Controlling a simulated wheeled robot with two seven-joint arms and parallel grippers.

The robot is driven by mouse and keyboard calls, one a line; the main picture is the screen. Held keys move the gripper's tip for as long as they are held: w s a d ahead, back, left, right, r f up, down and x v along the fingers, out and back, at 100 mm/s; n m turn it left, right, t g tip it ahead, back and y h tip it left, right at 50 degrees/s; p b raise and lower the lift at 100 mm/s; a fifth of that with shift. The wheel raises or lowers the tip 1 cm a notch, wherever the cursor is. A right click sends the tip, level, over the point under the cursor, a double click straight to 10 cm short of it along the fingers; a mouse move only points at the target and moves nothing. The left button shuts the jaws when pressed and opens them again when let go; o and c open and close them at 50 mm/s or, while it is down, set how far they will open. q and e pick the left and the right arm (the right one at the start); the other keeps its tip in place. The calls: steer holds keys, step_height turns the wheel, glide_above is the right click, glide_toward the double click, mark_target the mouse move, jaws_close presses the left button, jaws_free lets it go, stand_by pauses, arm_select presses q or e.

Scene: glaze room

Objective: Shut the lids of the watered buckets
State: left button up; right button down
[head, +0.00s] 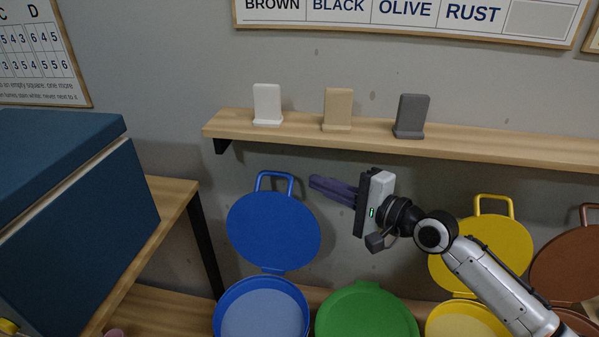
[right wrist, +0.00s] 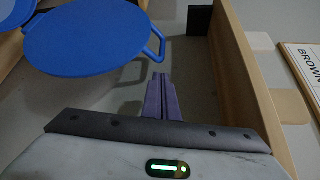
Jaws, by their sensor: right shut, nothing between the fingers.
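The blue bucket (head: 262,312) stands low with its blue lid (head: 272,232) swung up and open; a paler blue disc shows inside. The blue lid with its handle also shows in the right wrist view (right wrist: 85,38). The green bucket's lid (head: 366,312) is down and shut. The yellow bucket (head: 465,320) has its yellow lid (head: 485,250) up and open. The brown lid (head: 572,262) is up too, partly cut off at the right. My right gripper (head: 312,183) is shut and empty, apart from the blue lid, right of its handle. It also shows in the right wrist view (right wrist: 158,78).
A wooden wall shelf (head: 480,145) above the lids holds a white (head: 267,103), a tan (head: 338,108) and a grey tile (head: 411,115). A dark blue box (head: 80,240) stands on a wooden table (head: 170,190) at the left. My right arm covers part of the yellow bucket area.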

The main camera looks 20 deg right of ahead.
steer(key=x, duration=0.6)
steer(key=shift+w, duration=0.1)
arm_select(q)
steer(key=shift+w+r, duration=0.25)
steer(key=shift+w, duration=0.3)
arm_select(e)
steer(key=shift+a, duration=0.2)
